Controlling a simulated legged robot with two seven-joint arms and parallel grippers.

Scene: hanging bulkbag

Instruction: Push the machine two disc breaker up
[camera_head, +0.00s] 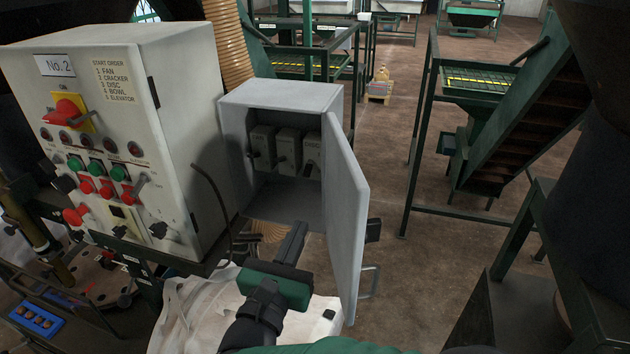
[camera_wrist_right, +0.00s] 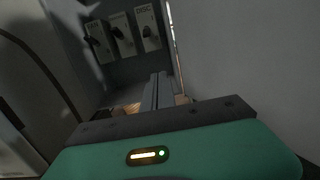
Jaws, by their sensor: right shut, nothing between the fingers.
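The open grey breaker box (camera_head: 285,95) holds three grey breakers in a row on its back wall. The disc breaker (camera_head: 312,152) is the rightmost; its DISC label shows in the right wrist view (camera_wrist_right: 148,30). It has a dark lever, whose exact position is too small to tell. My right gripper (camera_head: 297,232) is shut and empty, in front of and below the box opening, apart from the breakers. In the right wrist view its fingers (camera_wrist_right: 158,82) point toward the box interior, below the disc breaker. My left gripper is not in view.
The box door (camera_head: 347,220) stands open to the right of my right gripper. The No. 2 control panel (camera_head: 105,130), with buttons and a red switch, stands at left. A white bag (camera_head: 195,310) lies below. A green conveyor frame (camera_head: 480,130) stands at right.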

